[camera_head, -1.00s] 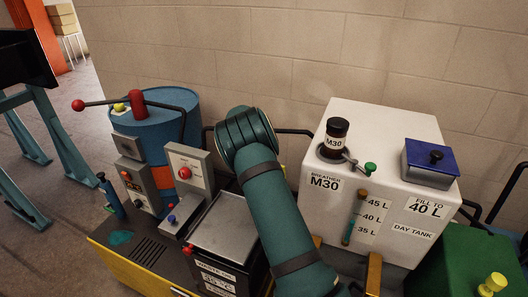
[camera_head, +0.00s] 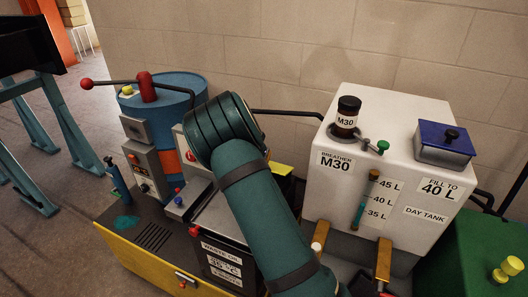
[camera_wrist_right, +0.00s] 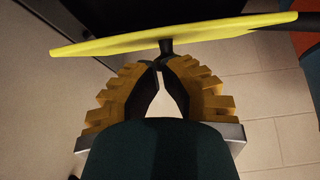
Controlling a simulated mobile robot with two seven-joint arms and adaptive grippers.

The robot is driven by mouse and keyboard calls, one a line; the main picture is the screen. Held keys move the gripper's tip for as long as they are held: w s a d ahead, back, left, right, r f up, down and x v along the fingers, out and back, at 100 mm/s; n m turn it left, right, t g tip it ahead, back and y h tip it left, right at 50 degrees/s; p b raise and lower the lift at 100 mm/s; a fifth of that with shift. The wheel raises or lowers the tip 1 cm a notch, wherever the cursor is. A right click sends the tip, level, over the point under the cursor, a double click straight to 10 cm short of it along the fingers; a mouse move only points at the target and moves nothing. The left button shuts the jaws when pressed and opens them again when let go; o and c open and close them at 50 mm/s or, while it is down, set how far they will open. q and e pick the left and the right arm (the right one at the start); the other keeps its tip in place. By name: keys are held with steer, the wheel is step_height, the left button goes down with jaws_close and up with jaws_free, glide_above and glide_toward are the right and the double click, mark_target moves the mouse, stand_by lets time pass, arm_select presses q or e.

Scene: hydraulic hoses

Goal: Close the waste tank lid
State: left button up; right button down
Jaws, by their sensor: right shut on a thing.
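The waste tank (camera_head: 222,268) is a black box with white labels at the front middle of the head view. My arm crosses in front of it and hides part of its top. A yellow lid (camera_wrist_right: 170,38) with a black knob (camera_wrist_right: 166,46) spans the top of the right wrist view, seen nearly edge-on. My right gripper (camera_wrist_right: 162,64) is shut on that knob. In the head view the gripper is hidden behind my arm, and only a small yellow piece (camera_head: 281,169) shows beside the arm. How far the lid stands open cannot be told. My left gripper is not in view.
A white day tank (camera_head: 375,165) with a blue lid (camera_head: 444,143) and a dark M30 bottle (camera_head: 345,117) stands right of my arm. A blue drum (camera_head: 178,105) with a red-knobbed lever (camera_head: 87,84) is at left. A green box (camera_head: 484,255) is at right. The wall is close behind.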

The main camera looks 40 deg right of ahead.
steer(key=a+f+b, duration=0.1)
steer(key=s+a+f+b, duration=0.1)
steer(key=shift+f, duration=0.35)
steer(key=shift+s+a+f+t+h+b, duration=0.1)
steer(key=shift+a+f+t+h+b, duration=0.25)
steer(key=shift+f+h+b, duration=0.3)
steer(key=shift+d, duration=0.1)
steer(key=shift+r, duration=0.1)
